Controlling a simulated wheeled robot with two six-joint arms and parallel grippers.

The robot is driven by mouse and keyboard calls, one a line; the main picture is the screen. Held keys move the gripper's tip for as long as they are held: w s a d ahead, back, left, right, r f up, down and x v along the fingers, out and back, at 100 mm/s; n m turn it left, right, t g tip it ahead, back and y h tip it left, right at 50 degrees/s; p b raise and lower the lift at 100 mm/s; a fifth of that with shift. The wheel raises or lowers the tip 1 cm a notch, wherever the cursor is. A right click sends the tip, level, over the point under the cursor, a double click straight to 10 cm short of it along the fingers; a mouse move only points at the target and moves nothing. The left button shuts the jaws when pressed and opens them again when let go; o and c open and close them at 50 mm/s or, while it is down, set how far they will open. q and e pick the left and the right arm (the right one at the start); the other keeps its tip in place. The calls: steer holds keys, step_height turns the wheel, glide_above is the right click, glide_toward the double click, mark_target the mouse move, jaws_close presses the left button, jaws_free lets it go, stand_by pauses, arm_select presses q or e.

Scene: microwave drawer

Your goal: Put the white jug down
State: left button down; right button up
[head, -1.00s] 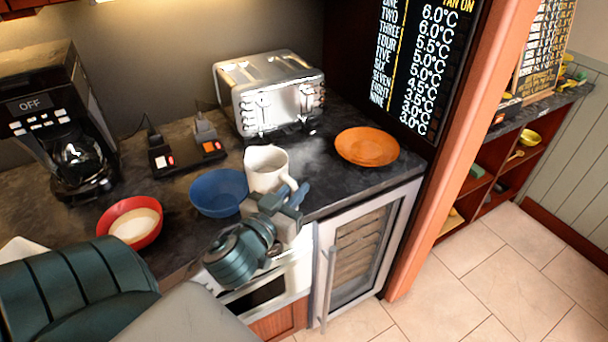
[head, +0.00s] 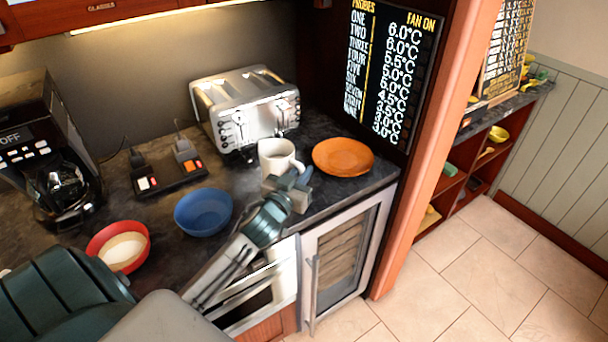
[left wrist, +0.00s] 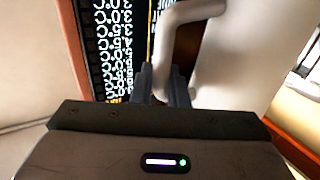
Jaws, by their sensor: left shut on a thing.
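The white jug (head: 275,156) is upright at the counter's front part, between the blue bowl and the orange plate. My left gripper (head: 296,184) is shut on the jug's handle, on its front right side. The jug's bottom is partly hidden by the gripper, so I cannot tell whether it touches the counter (head: 240,240). In the left wrist view the jug (left wrist: 235,60) fills the upper right, with its handle between the fingers of the gripper (left wrist: 160,85). My right gripper is not in view.
An orange plate (head: 343,157) lies right of the jug, and a blue bowl (head: 203,211) left of it. A silver toaster (head: 245,108) stands behind. A red bowl (head: 118,246) and coffee maker (head: 48,150) are further left. A glass-door cooler (head: 345,258) is below the counter.

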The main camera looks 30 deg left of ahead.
arm_select(q)
steer(key=shift+w+a+r+p, duration=0.1)
steer(key=shift+w+r+p, duration=0.2)
steer(key=shift+w, duration=0.35)
step_height(320, 180, down, 4)
steer(key=shift+w+r+p, duration=0.1)
steer(key=shift+r+p, duration=0.05)
steer(key=shift+p, duration=0.25)
